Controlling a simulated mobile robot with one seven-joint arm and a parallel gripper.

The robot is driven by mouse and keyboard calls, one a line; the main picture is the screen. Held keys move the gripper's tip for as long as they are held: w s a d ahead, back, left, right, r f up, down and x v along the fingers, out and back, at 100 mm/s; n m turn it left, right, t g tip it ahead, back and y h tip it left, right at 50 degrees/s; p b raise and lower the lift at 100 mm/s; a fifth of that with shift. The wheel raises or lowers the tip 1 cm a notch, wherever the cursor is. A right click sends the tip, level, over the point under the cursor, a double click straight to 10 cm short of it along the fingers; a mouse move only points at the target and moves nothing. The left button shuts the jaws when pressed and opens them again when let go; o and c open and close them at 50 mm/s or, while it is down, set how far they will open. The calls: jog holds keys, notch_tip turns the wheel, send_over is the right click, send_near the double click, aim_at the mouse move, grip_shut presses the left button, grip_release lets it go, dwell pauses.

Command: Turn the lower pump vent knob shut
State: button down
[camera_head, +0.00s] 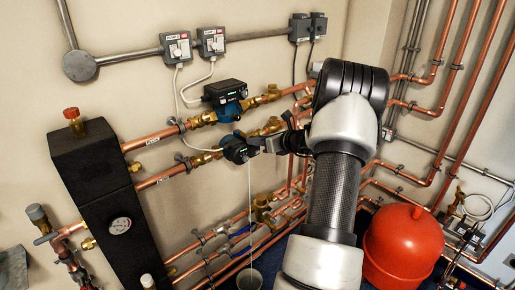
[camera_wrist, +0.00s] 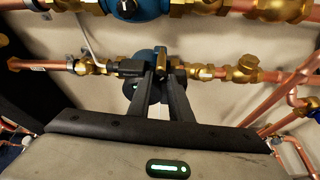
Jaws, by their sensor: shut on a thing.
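The lower pump (camera_head: 234,151) sits on the lower of two copper pipe runs, with a dark head and a small lit display. In the wrist view its blue body (camera_wrist: 146,53) shows behind my fingers. My gripper (camera_head: 257,146) reaches it from the right. In the wrist view my gripper (camera_wrist: 163,74) has both dark fingers close together on a small brass-coloured vent knob (camera_wrist: 161,59) at the pump's front. The fingers hide much of the knob, and I cannot tell its turn angle. A thin pale stream (camera_head: 250,205) runs straight down from below the pump.
A grey bucket (camera_head: 249,280) stands under the stream. The upper pump (camera_head: 226,100) is close above, with brass valves (camera_wrist: 285,8) beside it. A black manifold block (camera_head: 105,185) is at left, a red vessel (camera_head: 403,243) at lower right.

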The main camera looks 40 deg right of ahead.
jog(key=n+h+b, duration=0.1)
jog(key=n+b, duration=0.1)
jog(key=b, duration=0.5)
jog(key=n+h+b, duration=0.1)
jog(key=n+b, duration=0.1)
jog(key=b, duration=0.5)
jog(key=n+h+b, duration=0.1)
jog(key=b, duration=0.6)
jog(key=shift+a+f+n+t+h, duration=0.2)
jog(key=shift+a+n+t+h, duration=0.2)
jog(key=shift+r, duration=0.1)
jog(key=c, duration=1.6)
grip_release()
